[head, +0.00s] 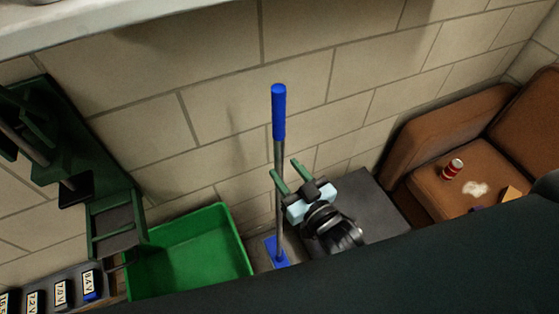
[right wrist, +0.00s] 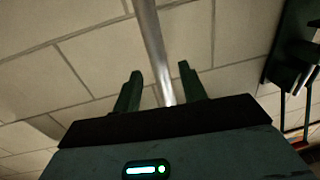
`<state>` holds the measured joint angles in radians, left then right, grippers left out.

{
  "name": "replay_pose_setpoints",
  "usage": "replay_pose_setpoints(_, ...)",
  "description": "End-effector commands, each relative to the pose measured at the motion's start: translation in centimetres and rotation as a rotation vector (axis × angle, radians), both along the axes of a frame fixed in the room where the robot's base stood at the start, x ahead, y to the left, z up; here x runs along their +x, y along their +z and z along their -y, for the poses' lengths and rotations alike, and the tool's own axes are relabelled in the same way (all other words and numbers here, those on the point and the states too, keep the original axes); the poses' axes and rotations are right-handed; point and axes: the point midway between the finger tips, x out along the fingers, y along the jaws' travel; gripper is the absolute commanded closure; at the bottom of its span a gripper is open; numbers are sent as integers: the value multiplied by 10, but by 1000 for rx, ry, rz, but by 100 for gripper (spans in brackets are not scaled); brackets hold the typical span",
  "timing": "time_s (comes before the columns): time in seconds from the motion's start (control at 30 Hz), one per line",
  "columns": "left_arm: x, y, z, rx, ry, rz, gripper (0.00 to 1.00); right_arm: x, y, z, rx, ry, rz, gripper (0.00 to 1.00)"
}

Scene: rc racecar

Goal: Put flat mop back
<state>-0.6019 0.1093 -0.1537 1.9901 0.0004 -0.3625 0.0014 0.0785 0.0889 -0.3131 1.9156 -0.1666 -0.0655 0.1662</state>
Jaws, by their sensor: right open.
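The flat mop has a blue grip (head: 279,115), a thin grey pole and a blue flat head (head: 276,253) at the bottom. It stands roughly upright near the block wall. My right gripper (head: 287,175) is open at the mid-pole, with its two green fingers pointing toward the wall. In the right wrist view the grey pole (right wrist: 155,50) runs between the two open fingers (right wrist: 160,88). I cannot tell whether either finger touches it. My left gripper is not in view.
A green bin (head: 190,255) stands left of the mop. A dark green machine (head: 45,130) and labelled battery packs (head: 62,291) are further left. A brown couch (head: 465,190) with a red can (head: 453,169) is at the right. A pale ledge (head: 90,25) crosses the upper left.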

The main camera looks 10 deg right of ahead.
Motion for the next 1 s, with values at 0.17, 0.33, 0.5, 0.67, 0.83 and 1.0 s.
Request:
replay_pose_setpoints(0.17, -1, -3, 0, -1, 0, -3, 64, -36, -2, 11, 0, 0, -4, 58)
replay_pose_setpoints(0.33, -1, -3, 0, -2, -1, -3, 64, -58, -2, 19, -2, 0, -3, 58)
replay_pose_setpoints(0.5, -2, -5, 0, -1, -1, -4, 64, -69, -1, 22, -1, 0, -1, 58)
replay_pose_setpoints(0.67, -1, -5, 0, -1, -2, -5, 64, -71, 0, 23, -1, 0, -1, 58)
replay_pose_setpoints(0.83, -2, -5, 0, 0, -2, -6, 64, -71, 0, 23, -1, 0, 0, 58)
replay_pose_setpoints(1.0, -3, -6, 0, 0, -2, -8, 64, -72, -2, 24, -1, -1, -7, 58)
